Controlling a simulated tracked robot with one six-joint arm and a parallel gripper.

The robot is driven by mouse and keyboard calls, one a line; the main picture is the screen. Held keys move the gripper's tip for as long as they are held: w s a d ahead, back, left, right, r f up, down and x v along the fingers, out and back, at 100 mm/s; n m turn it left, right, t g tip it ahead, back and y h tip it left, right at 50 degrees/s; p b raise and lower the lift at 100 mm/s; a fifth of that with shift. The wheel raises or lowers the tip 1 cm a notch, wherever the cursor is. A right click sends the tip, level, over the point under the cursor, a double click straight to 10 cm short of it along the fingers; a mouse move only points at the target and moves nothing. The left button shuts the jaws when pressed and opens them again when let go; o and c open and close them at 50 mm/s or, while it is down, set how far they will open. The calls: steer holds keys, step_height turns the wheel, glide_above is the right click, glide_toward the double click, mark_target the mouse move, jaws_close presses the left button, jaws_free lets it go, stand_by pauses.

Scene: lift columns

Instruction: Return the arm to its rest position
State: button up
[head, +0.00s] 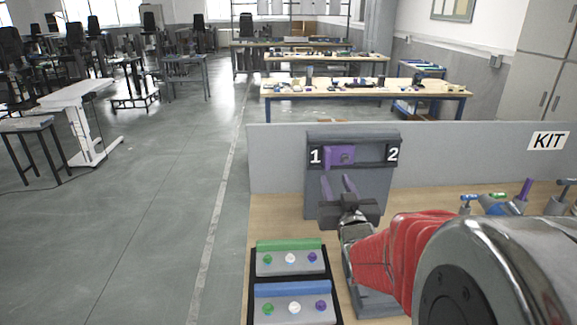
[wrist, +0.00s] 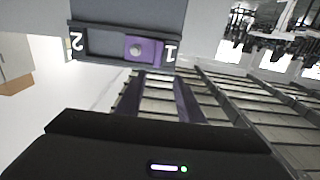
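My gripper (head: 337,183) points up in front of the grey lift column (head: 377,185). Its two purple fingers are apart with nothing between them; they also show in the wrist view (wrist: 158,88). The fingers are a little below and apart from the purple block (head: 340,154), which sits in the column's dark slot at the end marked 1. The end marked 2 is empty. In the wrist view the column is upside down, with the purple block (wrist: 146,50) beside the 1. My red-sleeved arm reaches in from the lower right.
Two button panels, one green-topped (head: 289,245) and one blue-topped (head: 291,289), lie left of my arm. A grey partition (head: 470,155) with a KIT sign (head: 548,141) stands behind. Several tools (head: 515,203) stand at the right. Open floor (head: 140,220) lies to the left.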

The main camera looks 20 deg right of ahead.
steer(key=s+a+f+g+y, duration=0.25)
steer(key=s+f+g, duration=0.6)
steer(key=f, duration=0.55)
steer(key=s+a+r+n+g+y, duration=0.1)
steer(key=s+a+r+n, duration=0.1)
steer(key=s+a+r, duration=0.2)
steer(key=s+a+r+n+g+y, duration=0.1)
steer(key=s+a+r, duration=0.3)
steer(key=s+a, duration=0.6)
steer(key=a+g+y, duration=0.1)
steer(key=a, duration=0.4)
steer(key=shift+s+a+n, duration=0.2)
steer(key=shift+s+n, duration=0.1)
steer(key=shift+n, duration=0.1)
